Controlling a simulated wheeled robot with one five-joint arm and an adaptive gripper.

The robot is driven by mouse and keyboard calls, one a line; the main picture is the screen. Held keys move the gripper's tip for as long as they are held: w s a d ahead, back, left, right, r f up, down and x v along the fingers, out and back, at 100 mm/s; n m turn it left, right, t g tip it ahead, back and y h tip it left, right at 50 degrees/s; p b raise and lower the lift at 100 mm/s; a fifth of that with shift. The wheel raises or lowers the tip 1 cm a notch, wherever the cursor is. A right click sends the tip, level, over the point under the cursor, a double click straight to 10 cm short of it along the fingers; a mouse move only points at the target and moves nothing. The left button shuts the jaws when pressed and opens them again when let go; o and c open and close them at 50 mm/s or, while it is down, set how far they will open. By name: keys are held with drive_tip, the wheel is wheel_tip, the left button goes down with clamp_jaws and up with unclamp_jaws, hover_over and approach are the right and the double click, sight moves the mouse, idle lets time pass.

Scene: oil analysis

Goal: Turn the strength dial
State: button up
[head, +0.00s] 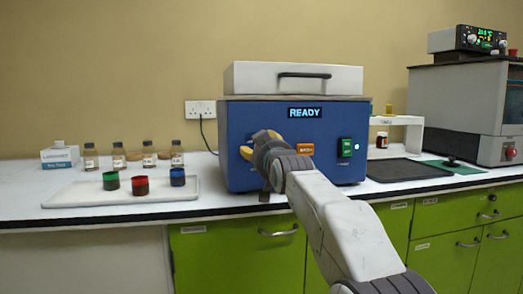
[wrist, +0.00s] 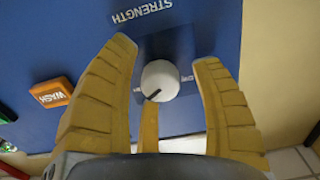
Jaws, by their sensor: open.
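The strength dial (wrist: 160,80) is a round white knob with a short black pointer mark, on a dark plate beneath an upside-down STRENGTH label (wrist: 142,11) in the wrist view. My gripper (wrist: 165,52) is open. Its yellow fingers stand on the left and right of the dial with gaps, and a third finger reaches up near the dial's lower edge. I cannot tell if that finger touches it. In the head view my gripper (head: 254,143) is at the left of the blue machine's front (head: 237,115) and hides the dial.
The orange WASH button (wrist: 51,92) is left of my fingers in the wrist view. The machine has a READY display (head: 305,113) and a green switch (head: 345,148). A white tray (head: 75,198) with three small coloured jars is at left. A black mat (head: 405,169) lies at right.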

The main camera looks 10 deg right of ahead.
drive_tip(key=shift+w, duration=0.1)
idle(0.3)
clamp_jaws()
idle(0.4)
